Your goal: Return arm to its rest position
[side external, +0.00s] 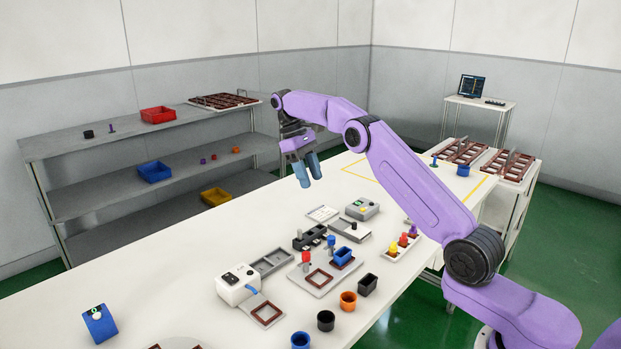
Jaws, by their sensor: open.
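My gripper (308,174) hangs from the purple arm above the far part of the white table (190,270). Its two blue-grey fingers point down and stand apart, with nothing between them. The fingers are clear of the devices on the table. The arm reaches from the right side of the picture over the table, bent at the elbow.
Below and nearer stand a grey box with buttons (362,209), a white device (237,284), a fixture plate (322,279) and several small pots, including an orange one (348,301). A shelf rack (120,138) stands behind. The table's left middle is clear.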

